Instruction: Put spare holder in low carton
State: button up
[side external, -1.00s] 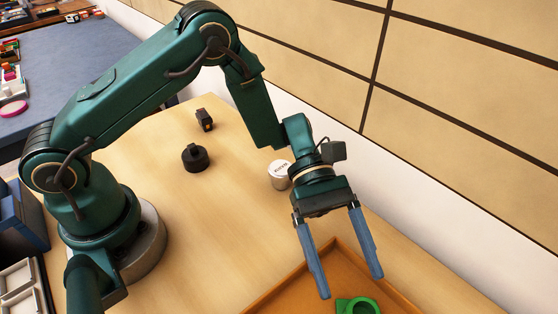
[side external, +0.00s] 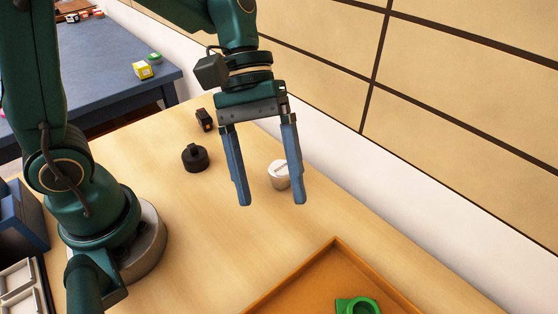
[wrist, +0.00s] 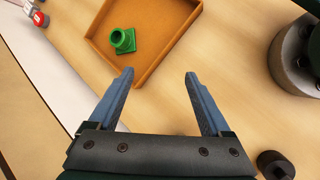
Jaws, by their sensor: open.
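A green piece (side external: 357,306) with a flat base and round collar, which looks like the spare holder, sits inside the low orange-brown carton (side external: 337,245). The bottom of the side external view cuts both off. In the wrist view the green piece (wrist: 123,40) rests on the carton floor (wrist: 158,28), near its left wall. My gripper (side external: 272,203) is open and empty, pointing down above the table, to the left of the carton and apart from it. In the wrist view its two fingertips (wrist: 159,73) have only bare wood and the carton edge beyond them.
A white round canister (side external: 278,177) stands behind my right finger. A black round piece (side external: 195,158) and a small black block (side external: 204,120) stand on the wooden table farther left. A white ledge and panelled wall border the right. The table's middle is clear.

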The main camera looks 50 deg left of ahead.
jog(key=s+a+r+m+t+y, duration=0.1)
jog(key=s+a+m+t+y, duration=0.1)
jog(key=a+m+t+y, duration=0.1)
jog(key=s+a+r+m+t+y, duration=0.1)
jog(key=a+r+m+t+y, duration=0.1)
jog(key=a+t, duration=0.3)
jog(key=shift+s+a+r+m+y, duration=0.2)
jog(key=shift+s+a+m+y, duration=0.3)
jog(key=shift+a, duration=1.2)
